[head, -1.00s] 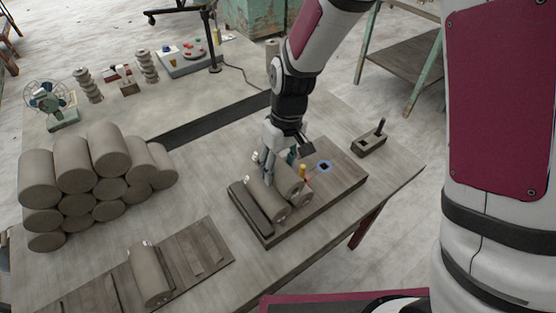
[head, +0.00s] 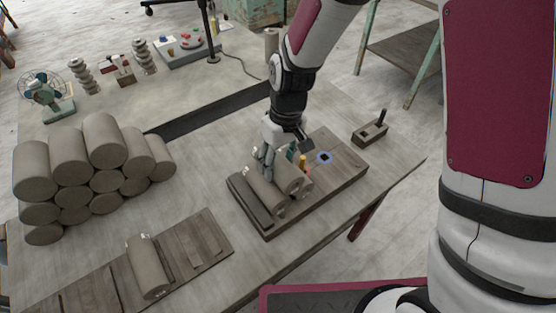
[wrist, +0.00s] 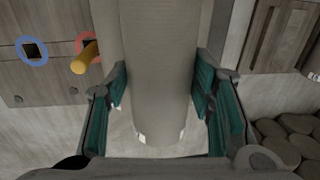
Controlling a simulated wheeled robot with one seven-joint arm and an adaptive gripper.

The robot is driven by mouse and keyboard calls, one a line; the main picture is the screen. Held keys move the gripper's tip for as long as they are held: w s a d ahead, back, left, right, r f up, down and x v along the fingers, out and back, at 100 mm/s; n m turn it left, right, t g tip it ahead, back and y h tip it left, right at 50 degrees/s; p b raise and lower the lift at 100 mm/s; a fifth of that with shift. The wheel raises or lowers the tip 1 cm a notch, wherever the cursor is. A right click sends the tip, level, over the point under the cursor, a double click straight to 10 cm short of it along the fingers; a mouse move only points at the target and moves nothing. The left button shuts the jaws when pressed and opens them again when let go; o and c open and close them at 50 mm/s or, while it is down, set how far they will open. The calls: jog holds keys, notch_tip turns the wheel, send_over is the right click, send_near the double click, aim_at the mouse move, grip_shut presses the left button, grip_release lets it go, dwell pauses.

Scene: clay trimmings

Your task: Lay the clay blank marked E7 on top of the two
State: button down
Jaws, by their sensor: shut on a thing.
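My gripper (head: 275,160) is shut on a grey clay cylinder (head: 263,189) over the wooden board (head: 325,185). In the wrist view this blank (wrist: 160,65) lies between the teal finger pads, with small pale marks at its lower end. I cannot read any label as E7. Another clay blank (head: 297,180) shows just right of the held one in the head view. Clay-coloured surfaces show on both sides of the held blank in the wrist view. My gripper hides part of the group, and I cannot tell whether the held blank touches what is below.
A yellow peg (head: 302,161) and a blue-ringed hole (head: 324,158) are on the board. A dark bar (head: 250,202) lies along its left side. Stacked clay cylinders (head: 105,140) stand left. A single blank (head: 148,266) lies on a slatted board (head: 208,245) in front.

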jog(key=shift+f, duration=0.4)
dwell(0.3)
jog(key=c, duration=0.7)
grip_release()
jog(key=r, duration=0.7)
jog(key=w+d+r, duration=0.1)
jog(key=r, duration=0.3)
jog(key=shift+d+r, duration=0.1)
jog(key=shift+r, duration=0.35)
